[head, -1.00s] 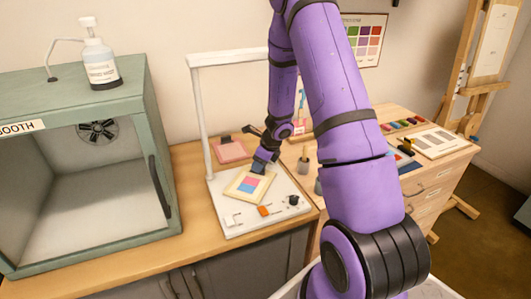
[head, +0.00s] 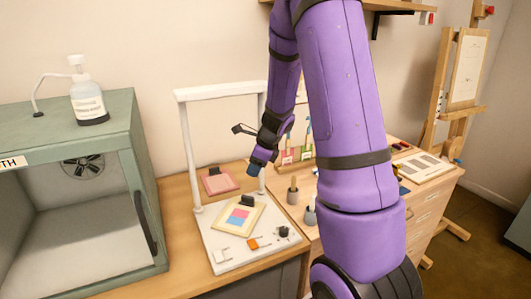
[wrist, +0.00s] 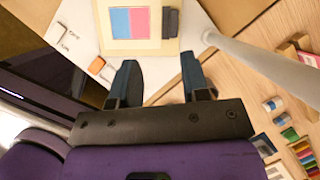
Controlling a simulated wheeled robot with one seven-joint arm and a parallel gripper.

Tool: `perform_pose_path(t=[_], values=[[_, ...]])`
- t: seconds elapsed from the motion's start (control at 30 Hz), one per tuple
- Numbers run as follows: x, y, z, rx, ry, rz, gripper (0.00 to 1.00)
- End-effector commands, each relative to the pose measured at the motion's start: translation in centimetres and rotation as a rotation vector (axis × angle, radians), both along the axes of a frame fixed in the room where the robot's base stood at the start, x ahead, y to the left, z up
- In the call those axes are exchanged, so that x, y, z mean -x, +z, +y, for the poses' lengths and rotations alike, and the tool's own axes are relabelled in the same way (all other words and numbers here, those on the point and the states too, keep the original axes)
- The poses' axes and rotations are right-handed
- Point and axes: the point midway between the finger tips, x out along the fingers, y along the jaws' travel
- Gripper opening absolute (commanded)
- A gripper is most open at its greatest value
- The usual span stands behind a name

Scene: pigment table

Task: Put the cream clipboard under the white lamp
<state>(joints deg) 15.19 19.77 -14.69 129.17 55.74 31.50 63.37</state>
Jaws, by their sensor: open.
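The cream clipboard (head: 238,234) lies flat on the white base of the white lamp (head: 221,91), between its posts and the front controls. It carries a blue and pink sheet and a dark clip at its far edge. In the wrist view the clipboard (wrist: 145,46) lies beyond my fingertips, clear of them. My gripper (head: 256,169) is above and behind the clipboard, near the lamp's right post. In the wrist view my gripper (wrist: 157,70) is open with nothing between its fingers.
A pink clipboard (head: 218,184) lies behind the lamp base. An orange switch (head: 252,244) and a black knob (head: 284,232) sit on the base front. The green booth (head: 128,120) stands left.

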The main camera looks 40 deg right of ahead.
Motion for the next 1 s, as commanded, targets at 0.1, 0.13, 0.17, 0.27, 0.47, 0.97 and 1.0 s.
perform_pose_path(t=[0.1, 0.13, 0.17, 0.27, 0.47, 0.97, 1.0], values=[[0.8, 4.2, 3.1, 0.055, 0.223, -0.074, 0.42], [1.1, 5.2, 3.9, 0.073, 0.286, -0.092, 0.42], [1.5, 6.2, 4.6, 0.091, 0.347, -0.110, 0.42], [3.0, 9.2, 7.0, 0.154, 0.548, -0.165, 0.42], [6.9, 14.3, 11.2, 0.304, 0.941, -0.265, 0.42], [19.6, 21.8, 17.0, 0.799, 1.859, -0.380, 0.42], [20.6, 22.2, 17.1, 0.844, 1.922, -0.377, 0.42]])
